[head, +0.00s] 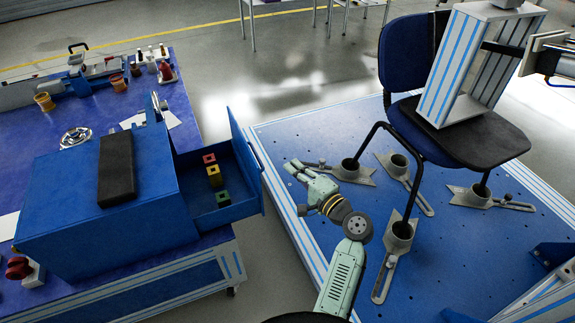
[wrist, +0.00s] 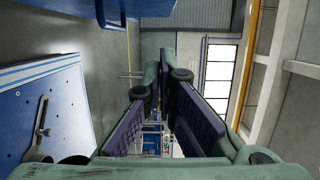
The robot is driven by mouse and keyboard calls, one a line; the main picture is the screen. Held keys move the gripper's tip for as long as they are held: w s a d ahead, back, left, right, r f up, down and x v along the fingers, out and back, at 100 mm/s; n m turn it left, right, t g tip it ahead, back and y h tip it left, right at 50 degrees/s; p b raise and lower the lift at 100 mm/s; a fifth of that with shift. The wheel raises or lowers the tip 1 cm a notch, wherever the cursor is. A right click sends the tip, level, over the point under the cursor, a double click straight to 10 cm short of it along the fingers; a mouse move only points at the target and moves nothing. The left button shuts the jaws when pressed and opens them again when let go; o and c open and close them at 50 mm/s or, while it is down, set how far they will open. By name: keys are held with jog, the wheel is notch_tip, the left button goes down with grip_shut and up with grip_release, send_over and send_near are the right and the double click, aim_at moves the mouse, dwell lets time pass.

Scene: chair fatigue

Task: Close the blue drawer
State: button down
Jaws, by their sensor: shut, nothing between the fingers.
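The blue drawer (head: 226,212) sticks out of the right side of a blue cabinet (head: 100,222) in the head view. Its tall front panel (head: 246,163) faces right. Small red, yellow and green blocks (head: 213,176) lie inside. My gripper (head: 293,168) is to the right of the drawer front, apart from it, with its fingers pointing up and left. It is shut and empty. In the wrist view, its finger pads (wrist: 166,65) show at the middle; I cannot make out the drawer clearly there.
A blue platform (head: 300,135) on the right bears a chair (head: 458,135) held by several metal clamps (head: 350,170). A black pad (head: 117,170) lies on the cabinet. The cabinet stands on a blue table (head: 182,100) with cups and tools. A floor gap separates table and platform.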

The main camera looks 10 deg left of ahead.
jog(key=w+a+p, duration=0.3)
jog(key=a, duration=0.6)
jog(key=shift+a, duration=0.15)
